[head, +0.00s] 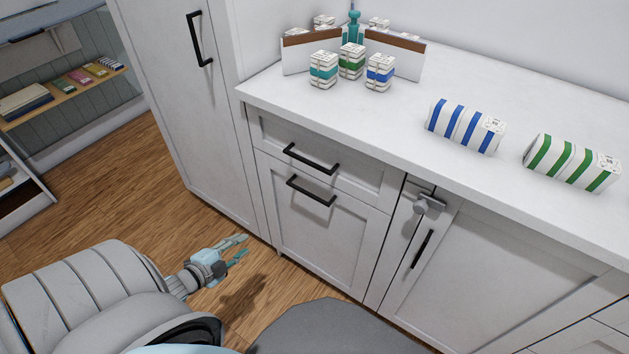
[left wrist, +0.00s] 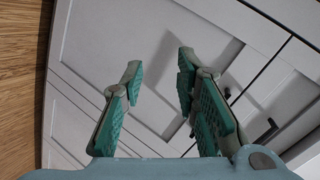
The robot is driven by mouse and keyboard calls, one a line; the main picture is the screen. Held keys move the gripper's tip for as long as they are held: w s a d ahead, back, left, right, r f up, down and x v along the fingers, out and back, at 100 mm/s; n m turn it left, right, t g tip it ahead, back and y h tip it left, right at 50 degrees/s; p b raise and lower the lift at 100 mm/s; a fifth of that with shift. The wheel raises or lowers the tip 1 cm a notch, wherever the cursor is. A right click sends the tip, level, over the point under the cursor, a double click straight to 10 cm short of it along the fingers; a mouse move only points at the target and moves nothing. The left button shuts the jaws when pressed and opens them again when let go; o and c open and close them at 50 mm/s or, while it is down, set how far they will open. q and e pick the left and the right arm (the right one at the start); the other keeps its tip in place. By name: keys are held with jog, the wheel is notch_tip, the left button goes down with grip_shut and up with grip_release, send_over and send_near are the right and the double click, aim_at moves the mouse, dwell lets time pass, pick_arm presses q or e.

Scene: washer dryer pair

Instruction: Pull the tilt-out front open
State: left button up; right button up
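The white cabinet has a large lower front panel (head: 317,236) with a black bar handle (head: 311,190) along its top edge; this looks like the tilt-out front. It is closed, flush with the cabinet. A shallower front (head: 345,179) with its own black handle (head: 310,159) sits directly above it, also closed. My left gripper (head: 241,249) is open and empty, low and to the left of the large panel, apart from both handles. In the left wrist view, its two teal-padded fingers (left wrist: 161,64) are spread before white panelled fronts. My right gripper is not in view.
The white counter (head: 420,100) holds striped packs (head: 465,126) and small wrapped blocks (head: 323,70). A tall cabinet (head: 190,110) stands left. A door (head: 480,255) with a black handle and grey latch (head: 428,204) is right. The wooden floor (head: 100,200) is clear at left.

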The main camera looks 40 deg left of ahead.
pick_arm(q)
jog(key=w+d+r+m+t+h+b, duration=0.1)
jog(key=w+r+m+t+h+b, duration=0.2)
jog(key=w+r+m, duration=0.15)
jog(key=m+h+b, duration=0.2)
jog(key=m+h, duration=0.2)
jog(key=m, duration=0.2)
send_near(308, 194)
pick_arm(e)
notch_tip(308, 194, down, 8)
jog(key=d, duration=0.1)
pick_arm(q)
jog(key=b+x, duration=0.2)
jog(key=x, duration=0.3)
jog(key=b+x, duration=0.2)
jog(key=x, duration=0.3)
jog(key=shift+w+a+f, duration=0.1)
jog(key=shift+f, duration=0.15)
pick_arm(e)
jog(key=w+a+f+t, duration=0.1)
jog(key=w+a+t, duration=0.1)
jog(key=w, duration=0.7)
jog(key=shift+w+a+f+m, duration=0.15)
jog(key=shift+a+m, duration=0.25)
pick_arm(q)
jog(key=shift+c, duration=0.4)
grip_shut()
